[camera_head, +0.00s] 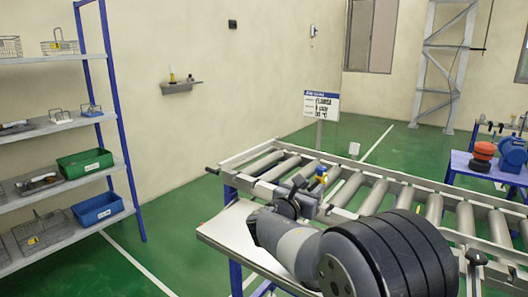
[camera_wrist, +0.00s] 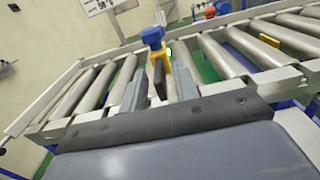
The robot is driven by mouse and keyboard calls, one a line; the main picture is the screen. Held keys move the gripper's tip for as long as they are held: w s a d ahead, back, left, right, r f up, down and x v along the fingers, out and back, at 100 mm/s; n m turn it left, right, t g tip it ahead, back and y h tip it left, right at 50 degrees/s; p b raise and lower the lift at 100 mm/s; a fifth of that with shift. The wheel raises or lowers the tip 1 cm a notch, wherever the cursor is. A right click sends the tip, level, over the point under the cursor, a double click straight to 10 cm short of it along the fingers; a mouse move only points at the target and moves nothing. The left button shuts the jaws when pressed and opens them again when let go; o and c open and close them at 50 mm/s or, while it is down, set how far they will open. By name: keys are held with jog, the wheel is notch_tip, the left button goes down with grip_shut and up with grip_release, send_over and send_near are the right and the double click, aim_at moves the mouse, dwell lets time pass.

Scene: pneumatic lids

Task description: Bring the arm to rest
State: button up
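My arm reaches from the lower right of the head view toward the conveyor, bent low over its near side. My gripper (camera_wrist: 159,88) shows in the wrist view as two grey fingers standing apart, so it is open. In the head view, its end (camera_head: 306,189) is small and partly hidden by my arm. A small fitting with a blue knob (camera_wrist: 152,36) and a yellow and black body appears between or beyond the fingers. I cannot tell whether they touch it. The blue and yellow fitting (camera_head: 321,172) also shows in the head view, just beyond my gripper.
The roller conveyor (camera_head: 268,161) runs diagonally, with a pale shelf (camera_head: 225,232) along its near side. Shelves with a green bin (camera_head: 85,165) and a blue bin (camera_head: 98,209) stand left. A sign (camera_head: 321,104) stands behind the conveyor. The green floor between shelves and conveyor is clear.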

jog(key=shift+x, duration=1)
jog(key=shift+d+f+b, duration=0.15)
jog(key=shift+b, duration=0.2)
jog(key=shift+n+t+y+b, duration=0.4)
jog(key=shift+t+y, duration=0.1)
jog(key=shift+y, duration=0.1)
jog(key=shift+r+p, duration=0.25)
jog(key=shift+p, duration=0.3)
jog(key=shift+a+m+g+h, duration=0.3)
jog(key=shift+g+h, duration=0.1)
jog(key=shift+h, duration=0.1)
jog(key=v, duration=1.1)
jog(key=x, duration=1.1)
jog(key=shift+w+d+f, duration=0.1)
jog(key=shift+d, duration=0.25)
jog(key=shift+f+y+b, duration=0.25)
jog(key=shift+y+b, duration=0.05)
jog(key=shift+b, duration=0.1)
jog(key=shift+s+d+r+n+t+y+b, duration=0.1)
jog(key=shift+s+r+n+t+y+b, duration=0.1)
jog(key=shift+n+t+y+b, duration=0.45)
